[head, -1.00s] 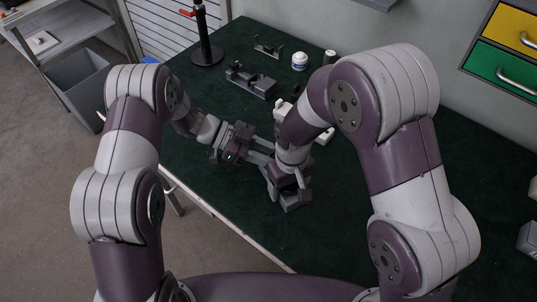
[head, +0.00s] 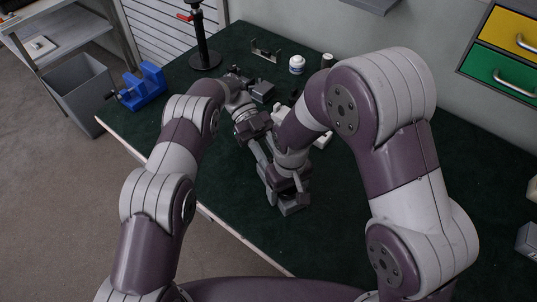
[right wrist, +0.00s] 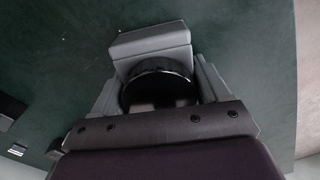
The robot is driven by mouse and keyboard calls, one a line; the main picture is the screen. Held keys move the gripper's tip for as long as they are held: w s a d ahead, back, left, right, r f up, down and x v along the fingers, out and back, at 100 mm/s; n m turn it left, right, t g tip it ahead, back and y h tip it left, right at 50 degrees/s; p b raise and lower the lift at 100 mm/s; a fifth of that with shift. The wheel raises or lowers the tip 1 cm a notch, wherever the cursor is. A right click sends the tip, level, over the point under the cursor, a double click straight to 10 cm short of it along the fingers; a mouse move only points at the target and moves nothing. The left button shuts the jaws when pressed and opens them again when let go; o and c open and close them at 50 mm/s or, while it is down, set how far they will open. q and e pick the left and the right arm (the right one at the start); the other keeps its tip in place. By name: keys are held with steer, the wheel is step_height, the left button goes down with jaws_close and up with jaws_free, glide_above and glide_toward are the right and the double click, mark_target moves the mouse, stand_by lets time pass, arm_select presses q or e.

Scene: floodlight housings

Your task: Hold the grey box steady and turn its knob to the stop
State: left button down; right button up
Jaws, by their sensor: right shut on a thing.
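The grey box (head: 293,207) sits on the dark green table, mostly covered by my right wrist in the head view. In the right wrist view its grey body (right wrist: 150,42) shows beyond a round black knob (right wrist: 158,82). My right gripper (right wrist: 158,90) is shut on the knob, one finger on each side of it. My left gripper (head: 262,160) is just behind and left of the right wrist, its fingers pointing toward the box. Its fingertips are partly hidden, so I cannot tell its opening or whether it touches the box.
A blue vise (head: 142,88) stands at the table's left edge. A black post stand (head: 204,55), a dark fixture (head: 258,90), a metal bracket (head: 265,52) and a white jar (head: 297,64) are at the back. The table's front right is clear.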

arm_select(q)
steer(key=shift+s+m+g+y, duration=0.1)
steer(key=shift+m+g+y, duration=0.2)
steer(key=shift+m, duration=0.1)
arm_select(e)
steer(key=shift+w, duration=0.1)
arm_select(q)
steer(key=c, duration=0.8)
jaws_free()
